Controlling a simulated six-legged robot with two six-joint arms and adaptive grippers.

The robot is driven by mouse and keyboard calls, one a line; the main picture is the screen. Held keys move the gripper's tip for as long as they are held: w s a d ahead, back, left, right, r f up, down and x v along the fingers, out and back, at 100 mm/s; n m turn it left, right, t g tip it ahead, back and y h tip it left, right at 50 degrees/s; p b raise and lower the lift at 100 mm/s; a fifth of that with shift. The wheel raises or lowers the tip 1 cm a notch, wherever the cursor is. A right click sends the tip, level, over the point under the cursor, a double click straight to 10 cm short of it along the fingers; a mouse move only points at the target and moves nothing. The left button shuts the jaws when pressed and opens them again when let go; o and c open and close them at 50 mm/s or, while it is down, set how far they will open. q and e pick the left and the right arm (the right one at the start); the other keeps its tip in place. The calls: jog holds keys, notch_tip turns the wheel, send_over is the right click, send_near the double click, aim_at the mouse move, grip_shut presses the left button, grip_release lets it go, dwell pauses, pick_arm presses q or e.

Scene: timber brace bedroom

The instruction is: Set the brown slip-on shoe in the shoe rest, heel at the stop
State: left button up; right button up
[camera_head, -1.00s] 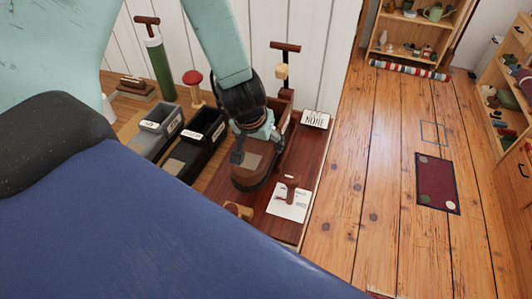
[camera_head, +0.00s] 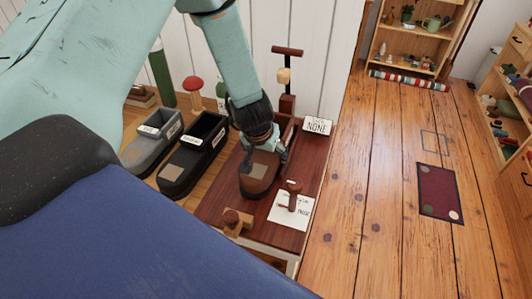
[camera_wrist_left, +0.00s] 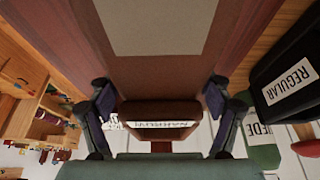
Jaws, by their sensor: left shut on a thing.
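The brown slip-on shoe (camera_head: 258,180), with a beige patch on its top, is over the dark red board (camera_head: 222,197), toe towards me. My left gripper (camera_head: 262,140) is shut on the shoe at its heel end. In the left wrist view, the gripper's fingers (camera_wrist_left: 160,106) stand either side of the shoe's back part, and the patched top (camera_wrist_left: 160,27) fills the upper middle. The fingers and arm hide much of the heel, so I cannot tell whether it touches a stop. I cannot tell whether the sole touches the board. My right gripper is not in view.
A black shoe (camera_head: 180,170) and a grey shoe (camera_head: 143,150) stand left of the board. A wooden block with a knob (camera_head: 233,221) and a white card with a stamp (camera_head: 289,211) sit at the board's front. A NONE sign (camera_head: 317,127) stands behind.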

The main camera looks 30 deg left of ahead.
pick_arm(q)
jog(key=o, duration=1.7)
jog(key=shift+r, duration=0.2)
jog(key=p+v, duration=0.5)
jog(key=v, duration=0.6)
jog(key=shift+s+d+r+p, duration=0.1)
jog(key=shift+s+r+p, duration=0.15)
jog(key=shift+r+p, duration=0.15)
jog(key=shift+f, duration=0.1)
